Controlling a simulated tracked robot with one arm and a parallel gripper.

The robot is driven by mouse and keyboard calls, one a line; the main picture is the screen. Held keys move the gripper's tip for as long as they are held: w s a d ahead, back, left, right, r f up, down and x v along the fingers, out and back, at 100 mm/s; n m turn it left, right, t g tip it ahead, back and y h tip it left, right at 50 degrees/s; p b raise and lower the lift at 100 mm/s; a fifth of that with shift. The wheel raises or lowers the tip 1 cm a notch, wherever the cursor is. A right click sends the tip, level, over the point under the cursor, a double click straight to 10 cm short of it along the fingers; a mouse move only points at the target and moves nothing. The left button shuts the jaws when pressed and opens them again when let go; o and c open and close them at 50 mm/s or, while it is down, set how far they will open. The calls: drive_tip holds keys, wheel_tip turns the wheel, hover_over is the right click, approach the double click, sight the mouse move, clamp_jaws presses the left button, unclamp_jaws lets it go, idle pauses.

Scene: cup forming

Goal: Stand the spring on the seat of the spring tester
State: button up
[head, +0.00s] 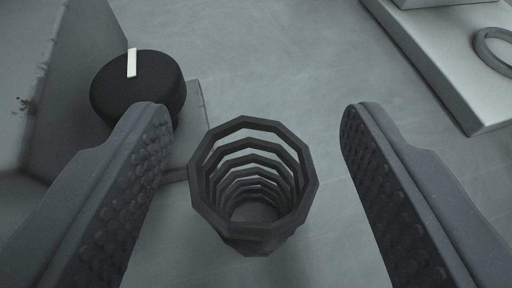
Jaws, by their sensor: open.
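The spring (250,235) is a dark grey coil with an angular outline. It stands upright on the pale surface, and I look down into its open top. My gripper (256,125) is open, with one textured finger on each side of the spring. There is a gap between the spring and each finger, wider on the right. A pale block with a ring (494,50) on its top lies at the upper right, cut off by the frame; I cannot tell if it is the seat of the spring tester.
A black round knob (138,88) with a white mark sits at the upper left, close to the left finger, beside a grey panel (85,50). The pale block (440,60) has its edge at the right. The surface (285,60) beyond the spring is clear.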

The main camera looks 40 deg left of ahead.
drive_tip(key=shift+w, duration=0.15)
drive_tip(key=c, duration=1.1)
